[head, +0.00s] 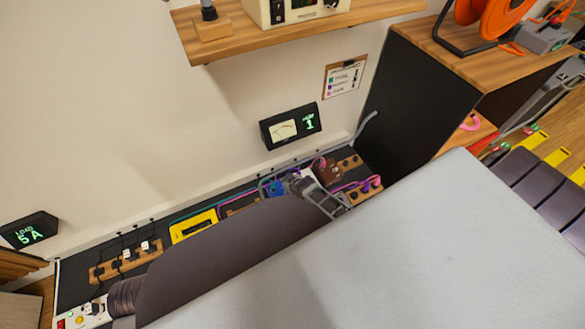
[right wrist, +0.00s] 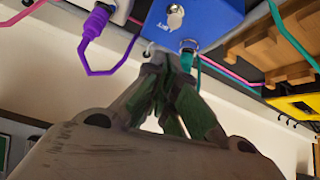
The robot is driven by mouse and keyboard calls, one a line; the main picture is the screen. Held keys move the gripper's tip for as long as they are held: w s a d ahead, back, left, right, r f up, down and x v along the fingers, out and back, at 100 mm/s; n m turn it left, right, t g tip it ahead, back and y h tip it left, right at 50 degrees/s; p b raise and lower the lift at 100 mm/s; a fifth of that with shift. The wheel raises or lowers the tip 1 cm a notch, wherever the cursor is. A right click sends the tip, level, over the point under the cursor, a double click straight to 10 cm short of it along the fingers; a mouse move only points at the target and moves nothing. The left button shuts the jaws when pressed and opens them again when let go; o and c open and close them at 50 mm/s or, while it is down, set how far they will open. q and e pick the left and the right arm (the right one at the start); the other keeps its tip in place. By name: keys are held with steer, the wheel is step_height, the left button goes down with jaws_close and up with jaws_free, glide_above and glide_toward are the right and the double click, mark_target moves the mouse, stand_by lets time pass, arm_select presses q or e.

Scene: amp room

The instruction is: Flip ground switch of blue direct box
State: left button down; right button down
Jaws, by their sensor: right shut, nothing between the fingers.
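The blue direct box (head: 275,187) sits on the dark shelf by the wall, partly hidden behind my right gripper (head: 293,184). In the right wrist view the blue box (right wrist: 215,22) fills the top middle. A silver switch (right wrist: 175,17) with a small white label beside it shows on its face. A teal cable enters a metal socket (right wrist: 188,48) on the same face. My right gripper (right wrist: 165,62) is shut and empty, its fingertips close below the box's lower edge, near the socket; contact cannot be told. My left gripper is not in view.
Purple (right wrist: 97,25), teal and pink cables run close around the box. A yellow box (head: 193,226) and wooden power strip (head: 125,262) lie to the left. A brown pedal (head: 327,171) is to the right. A black meter (head: 290,126) hangs above; a black cabinet (head: 415,95) stands right.

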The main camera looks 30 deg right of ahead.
steer(key=v, duration=0.8)
steer(key=shift+s+r, duration=0.25)
stand_by(0.4)
steer(key=shift+d, duration=0.1)
stand_by(0.4)
